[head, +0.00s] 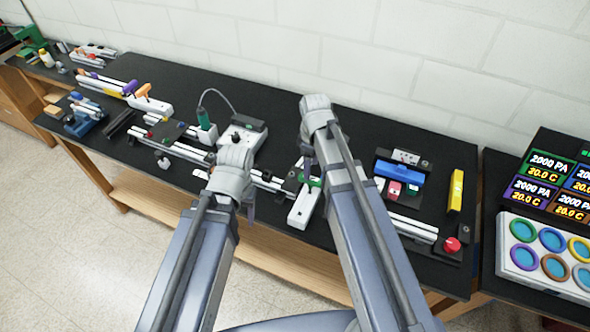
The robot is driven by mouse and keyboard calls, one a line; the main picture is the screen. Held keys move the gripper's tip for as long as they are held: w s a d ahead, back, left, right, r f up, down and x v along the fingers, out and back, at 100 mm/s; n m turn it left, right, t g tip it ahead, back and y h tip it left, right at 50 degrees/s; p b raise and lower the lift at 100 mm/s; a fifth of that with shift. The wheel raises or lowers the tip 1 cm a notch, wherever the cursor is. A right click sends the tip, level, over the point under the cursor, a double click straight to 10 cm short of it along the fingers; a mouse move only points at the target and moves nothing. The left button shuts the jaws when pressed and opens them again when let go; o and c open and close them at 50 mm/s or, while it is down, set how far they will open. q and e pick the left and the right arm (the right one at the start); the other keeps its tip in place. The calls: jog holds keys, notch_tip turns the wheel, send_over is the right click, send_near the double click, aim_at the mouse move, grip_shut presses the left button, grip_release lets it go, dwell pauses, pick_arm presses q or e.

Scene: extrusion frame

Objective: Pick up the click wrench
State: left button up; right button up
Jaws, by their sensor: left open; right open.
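I cannot tell for certain which tool is the click wrench. A small green part (309,181) shows at a white-topped holder (301,212) near the table's front edge, directly below my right gripper; it may belong to the wrench. My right gripper (306,168) is open and points down over it. Contact cannot be made out. My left gripper (251,208) is open, points down near the front edge, and is left of the white holder. My forearms hide part of the table.
A green-handled corded tool (205,120) stands beside a white base unit (238,138). A rack with purple and orange handles (143,91) is at the left. At the right are a blue bin (399,171), a yellow level (456,190) and a red button (452,244). A wall closes the back.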

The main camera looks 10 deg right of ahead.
aim_at(311, 179)
jog(key=shift+d, duration=0.1)
jog(key=shift+s+f+b, duration=0.1)
jog(key=shift+f+b, duration=0.2)
jog(key=shift+b, duration=0.15)
notch_tip(311, 179, down, 2)
jog(key=shift+f+b, duration=0.1)
jog(key=shift+b, duration=0.9)
jog(key=f+b, duration=0.5)
jog(key=shift+w, duration=0.25)
jog(key=shift+d, duration=0.1)
grip_shut()
